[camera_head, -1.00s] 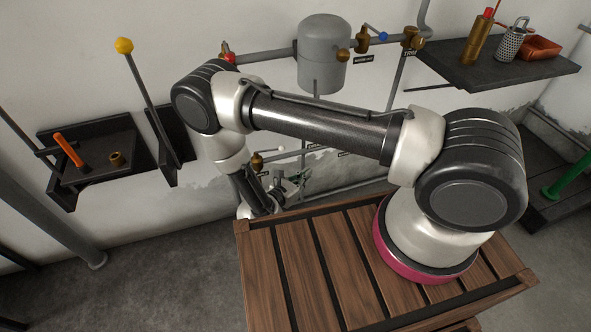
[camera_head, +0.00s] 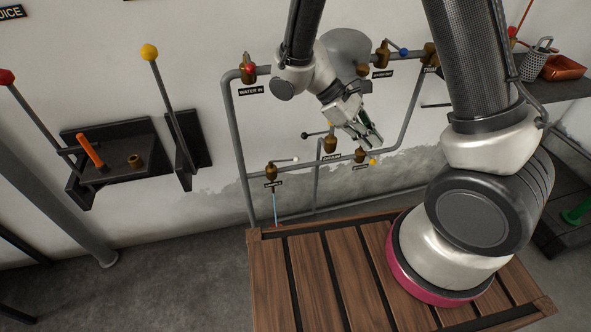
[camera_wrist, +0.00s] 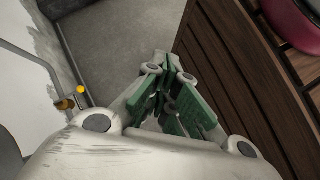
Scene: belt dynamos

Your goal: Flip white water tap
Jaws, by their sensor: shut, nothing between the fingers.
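The white water tap (camera_head: 271,171) is a brass valve low on the pipes, its thin lever pointing right to a white knob (camera_head: 296,159). A thin light-blue line (camera_head: 275,207) runs down beneath it. My gripper (camera_head: 370,139) is shut and empty, up and to the right of the white tap and apart from it. Its green fingers also show in the wrist view (camera_wrist: 176,88), pointing past the wooden platform's edge. The white tap cannot be made out in the wrist view.
A yellow-knobbed tap (camera_head: 361,156) sits just below my gripper, a black-knobbed tap (camera_head: 330,145) left of it. Red (camera_head: 248,68) and blue (camera_head: 384,54) taps are higher. The wooden platform (camera_head: 312,270) is in front. Floor at left is clear.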

